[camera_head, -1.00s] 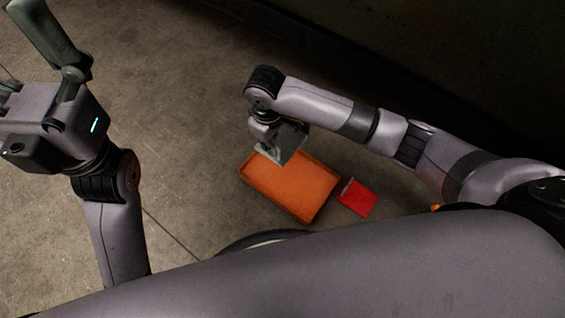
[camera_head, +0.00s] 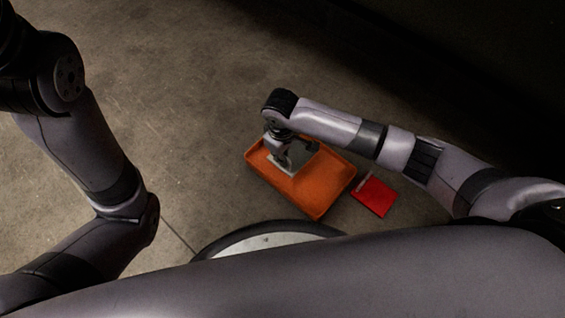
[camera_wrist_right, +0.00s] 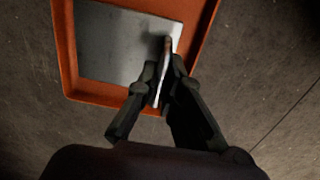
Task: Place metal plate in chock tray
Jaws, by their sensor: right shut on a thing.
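The orange chock tray (camera_head: 318,190) lies on the floor; its orange rim (camera_wrist_right: 66,45) also shows in the right wrist view. A grey metal plate (camera_wrist_right: 112,45) is inside the tray's outline, its broad face toward the camera. My right gripper (camera_wrist_right: 167,80) is shut on a thin, pale upright part at the plate's right side. In the head view, my right gripper (camera_head: 287,163) is low over the tray's left part and hides much of the plate. I cannot tell whether the plate rests fully on the tray bottom. My left gripper is out of view.
A red flat object (camera_head: 374,197) with a pale strip lies on the floor just right of the tray. A round pale surface with a dark rim (camera_head: 270,240) is in front of the tray. The concrete floor (camera_head: 190,110) behind and left is clear.

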